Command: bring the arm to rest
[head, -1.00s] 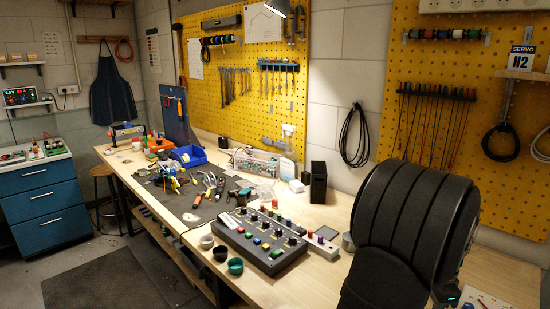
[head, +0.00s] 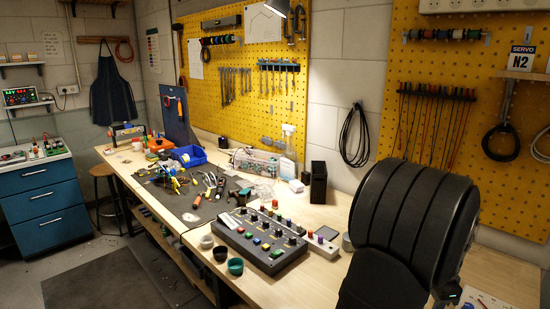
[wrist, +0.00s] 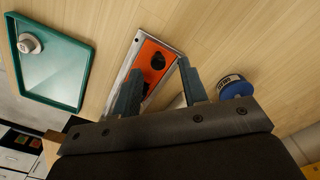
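My gripper (wrist: 160,66) shows in the wrist view with its two grey fingers spread apart. It is open, and I see nothing held between the fingers. Beyond the fingers, an orange panel (wrist: 154,50) with a black round part and a metal edge lies on the wooden surface. In the head view, the dark links of my arm fill the right side, and the gripper itself is not visible there.
The wrist view shows a green-rimmed tray (wrist: 89,55) holding a small white round item (wrist: 29,43), and a blue round item (wrist: 235,87) near the right finger. The head view shows a control box (head: 262,240), cups (head: 220,254) and a dark mat (head: 205,208) with tools.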

